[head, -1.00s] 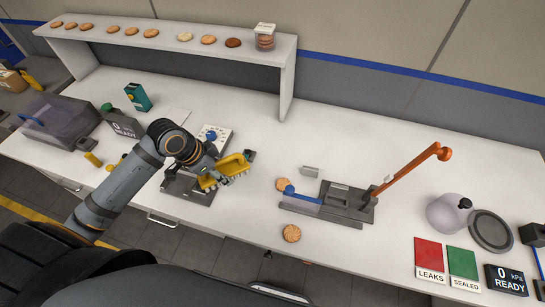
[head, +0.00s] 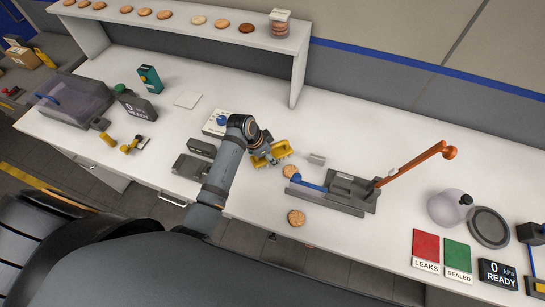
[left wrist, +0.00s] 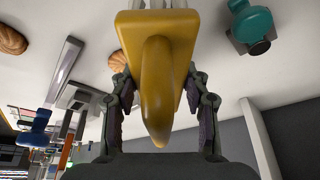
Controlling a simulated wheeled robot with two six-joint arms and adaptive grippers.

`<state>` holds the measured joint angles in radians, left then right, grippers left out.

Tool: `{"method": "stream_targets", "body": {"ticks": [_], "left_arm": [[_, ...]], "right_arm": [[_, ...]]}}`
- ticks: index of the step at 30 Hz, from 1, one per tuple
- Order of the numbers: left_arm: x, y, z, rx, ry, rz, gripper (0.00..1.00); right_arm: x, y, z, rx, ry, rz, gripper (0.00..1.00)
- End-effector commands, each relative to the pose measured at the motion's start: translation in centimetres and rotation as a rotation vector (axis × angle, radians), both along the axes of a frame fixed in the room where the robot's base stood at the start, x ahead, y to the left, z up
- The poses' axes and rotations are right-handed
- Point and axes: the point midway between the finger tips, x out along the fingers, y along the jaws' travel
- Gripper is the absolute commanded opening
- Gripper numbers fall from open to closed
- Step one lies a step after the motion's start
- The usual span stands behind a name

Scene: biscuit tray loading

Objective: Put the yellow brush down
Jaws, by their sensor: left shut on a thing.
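The yellow brush (head: 273,152) is in my left gripper (head: 264,157), near the middle of the white table. My left gripper is shut on its handle. In the left wrist view, the yellow handle (left wrist: 158,75) fills the centre between the two fingers of my left gripper (left wrist: 158,100). My right gripper is not in view.
One biscuit (head: 290,171) lies just right of the brush and another (head: 296,217) near the front edge. A dark press with an orange lever (head: 416,163) stands to the right. A grey device (head: 191,168) stands left of my arm. The table behind the brush is largely clear.

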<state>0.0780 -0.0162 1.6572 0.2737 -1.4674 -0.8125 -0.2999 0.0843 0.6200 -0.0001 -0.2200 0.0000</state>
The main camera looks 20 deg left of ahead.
Motion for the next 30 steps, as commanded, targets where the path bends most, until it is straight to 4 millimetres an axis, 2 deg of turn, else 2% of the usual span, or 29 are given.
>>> {"method": "stream_targets", "body": {"ticks": [5,9,13,23,24,29,30], "left_arm": [[0.3,-0.3,-0.5,0.000,0.000,0.000,0.12],[0.4,-0.5,-2.2,0.001,0.004,0.000,0.12],[0.6,-0.5,-3.7,0.000,0.000,0.000,0.12],[0.5,-0.5,-4.3,0.000,-0.001,0.000,0.12],[0.5,-0.5,-4.4,0.001,-0.001,0.000,0.48],[0.5,-0.5,-4.3,0.001,-0.001,0.000,0.69],[0.5,-0.5,-4.3,0.001,-0.001,0.000,0.69]], "right_arm": [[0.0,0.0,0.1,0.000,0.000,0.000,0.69],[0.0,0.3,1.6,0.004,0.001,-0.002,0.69],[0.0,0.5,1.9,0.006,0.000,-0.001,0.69],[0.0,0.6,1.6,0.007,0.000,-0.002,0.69],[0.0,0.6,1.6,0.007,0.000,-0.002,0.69],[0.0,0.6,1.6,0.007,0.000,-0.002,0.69],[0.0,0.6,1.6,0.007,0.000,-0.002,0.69]]}}
